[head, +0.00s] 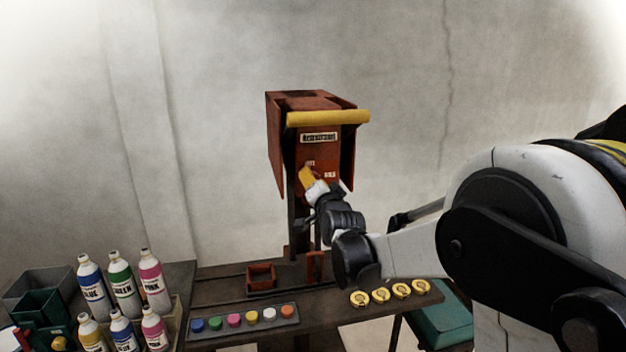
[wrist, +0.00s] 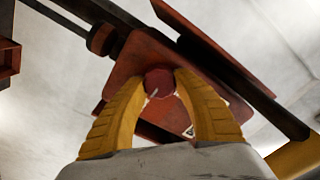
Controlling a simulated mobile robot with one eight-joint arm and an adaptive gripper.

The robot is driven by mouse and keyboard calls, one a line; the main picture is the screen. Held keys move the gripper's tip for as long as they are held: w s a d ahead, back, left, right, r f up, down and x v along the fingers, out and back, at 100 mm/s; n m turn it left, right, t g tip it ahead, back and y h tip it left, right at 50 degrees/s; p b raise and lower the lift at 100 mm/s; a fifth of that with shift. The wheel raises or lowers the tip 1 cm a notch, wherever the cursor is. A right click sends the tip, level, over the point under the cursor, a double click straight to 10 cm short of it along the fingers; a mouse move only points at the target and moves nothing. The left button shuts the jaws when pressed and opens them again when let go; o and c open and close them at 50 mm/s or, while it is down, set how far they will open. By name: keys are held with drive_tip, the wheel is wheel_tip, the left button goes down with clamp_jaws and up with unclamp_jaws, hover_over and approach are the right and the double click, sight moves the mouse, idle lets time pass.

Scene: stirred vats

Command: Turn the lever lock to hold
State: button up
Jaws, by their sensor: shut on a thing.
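A dark red round knob (wrist: 160,82) with a short pale line on it sits on the red plate in the wrist view; it seems to be the lever lock. My gripper (wrist: 163,80) has its two yellow fingers closed on the knob from both sides. In the head view my gripper (head: 306,177) is at the front of the red machine housing (head: 318,152) and hides the knob. Two small pale labels show there, one above the fingers and one to their right (head: 330,175); their words are too small to read surely.
A yellow bar (head: 328,118) runs across the housing's top front. Below stand a small red bin (head: 261,277), a tray of coloured buttons (head: 243,319) and several yellow discs (head: 401,291) on the bench. Paint bottles (head: 122,284) stand at the left.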

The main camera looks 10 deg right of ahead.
drive_tip(key=o, duration=1.2)
drive_tip(key=shift+c, duration=0.2)
drive_tip(key=s, duration=1.2)
drive_tip(key=s+f+n+g, duration=0.3)
drive_tip(key=s+f, duration=0.1)
drive_tip(key=s, duration=0.6)
drive_tip(key=s+f+n+g, duration=0.3)
drive_tip(key=s+f+g, duration=0.1)
drive_tip(key=s, duration=0.6)
drive_tip(key=s+f+n+g, duration=0.3)
drive_tip(key=s+f, duration=0.3)
drive_tip(key=s, duration=0.4)
drive_tip(key=shift+s+a+g, duration=0.15)
drive_tip(key=shift+g, duration=0.35)
